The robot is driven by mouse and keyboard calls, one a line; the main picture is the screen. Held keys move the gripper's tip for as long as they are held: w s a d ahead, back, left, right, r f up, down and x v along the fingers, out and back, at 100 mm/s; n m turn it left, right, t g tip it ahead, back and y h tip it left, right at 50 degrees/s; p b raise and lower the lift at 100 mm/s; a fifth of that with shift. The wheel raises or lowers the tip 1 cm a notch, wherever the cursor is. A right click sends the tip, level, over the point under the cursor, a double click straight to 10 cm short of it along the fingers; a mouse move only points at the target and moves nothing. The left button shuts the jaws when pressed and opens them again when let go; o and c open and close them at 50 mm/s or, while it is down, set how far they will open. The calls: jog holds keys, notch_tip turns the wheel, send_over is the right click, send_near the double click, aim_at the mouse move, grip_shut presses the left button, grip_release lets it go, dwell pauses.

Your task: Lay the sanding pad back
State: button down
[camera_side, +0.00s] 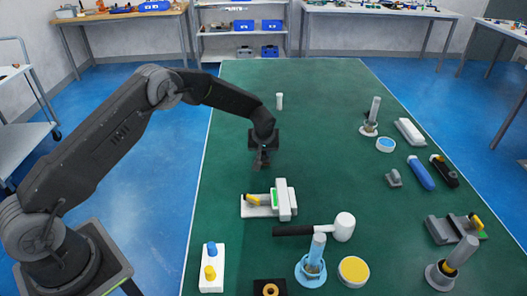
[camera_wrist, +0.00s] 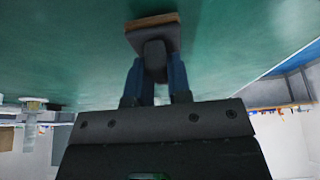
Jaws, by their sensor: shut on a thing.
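The sanding pad (camera_wrist: 152,22) shows in the wrist view as a dark grey knob on a flat block with a brown edge. My gripper (camera_wrist: 155,70) is shut on its knob, with one finger on each side. In the side view my gripper (camera_side: 262,160) hangs over the green mat (camera_side: 320,150), behind the white clamp-like fixture (camera_side: 284,199). The pad is too small and dark there to make out clearly. In the wrist view the pad appears against bare green; its height above the mat cannot be told.
A grey knobbed block (camera_side: 394,178), a blue tool (camera_side: 421,173) and other items line the right. A small white cylinder (camera_side: 280,101) stands behind. The mat's left-middle is clear.

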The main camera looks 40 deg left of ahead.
jog(key=shift+f, duration=0.25)
jog(key=shift+f, duration=0.2)
jog(key=c, duration=1.1)
grip_release()
jog(key=shift+o, duration=0.2)
